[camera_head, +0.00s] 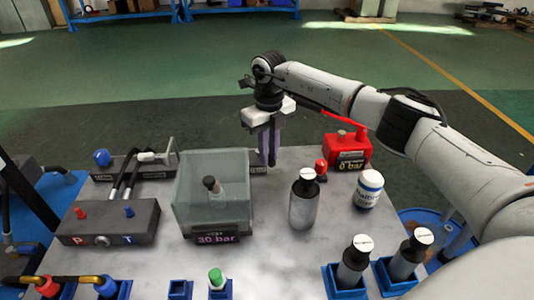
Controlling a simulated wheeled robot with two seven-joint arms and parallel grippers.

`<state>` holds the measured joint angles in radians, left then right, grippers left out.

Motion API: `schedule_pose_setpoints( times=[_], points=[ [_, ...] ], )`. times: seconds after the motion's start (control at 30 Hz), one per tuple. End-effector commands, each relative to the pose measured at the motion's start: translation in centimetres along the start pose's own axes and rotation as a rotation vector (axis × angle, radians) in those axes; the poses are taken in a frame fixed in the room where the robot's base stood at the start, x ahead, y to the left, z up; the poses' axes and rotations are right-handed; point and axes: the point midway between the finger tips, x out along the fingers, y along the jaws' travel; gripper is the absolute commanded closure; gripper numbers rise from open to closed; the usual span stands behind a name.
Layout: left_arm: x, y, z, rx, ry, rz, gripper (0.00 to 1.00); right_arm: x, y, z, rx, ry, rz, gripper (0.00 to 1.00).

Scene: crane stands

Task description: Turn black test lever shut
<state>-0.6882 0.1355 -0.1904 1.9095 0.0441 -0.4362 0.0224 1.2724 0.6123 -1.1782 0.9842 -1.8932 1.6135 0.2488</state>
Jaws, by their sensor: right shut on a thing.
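My right gripper (268,162) points down at the right end of a dark labelled block (259,170) behind the clear box. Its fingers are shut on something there. The black test lever cannot be made out apart from the fingers; the fingers stand where it seems to be and hide it. A grey lever (155,157) shows at the left end of the dark block row, next to a blue knob (101,157). My left gripper is not in view.
A clear box (212,170) marked 30 bar holds a small bottle. A red box (347,152) reads 0 bar. Blue holders line the front.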

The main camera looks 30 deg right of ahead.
Motion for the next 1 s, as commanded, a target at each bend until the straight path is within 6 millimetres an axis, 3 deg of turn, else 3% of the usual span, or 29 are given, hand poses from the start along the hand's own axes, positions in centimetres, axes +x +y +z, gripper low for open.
schedule_pose_setpoints(
  times=[0.3,0.77,0.8,0.9,1.0],
  points=[
    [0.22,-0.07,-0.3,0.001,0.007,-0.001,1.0,-0.17,-0.56,0.14,-0.107,-0.005,0.0,1.0],
    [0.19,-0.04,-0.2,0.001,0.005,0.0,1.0,-0.21,-0.6,0.19,-0.122,-0.006,0.001,1.0],
    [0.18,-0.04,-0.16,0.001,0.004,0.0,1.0,-0.21,-0.6,0.19,-0.122,-0.006,0.001,0.81],
    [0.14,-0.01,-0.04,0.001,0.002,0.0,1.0,-0.18,-0.6,0.17,-0.122,-0.006,0.0,0.66],
    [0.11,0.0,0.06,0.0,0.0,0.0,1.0,-0.13,-0.6,0.13,-0.122,-0.004,0.0,0.66]
  ],
)
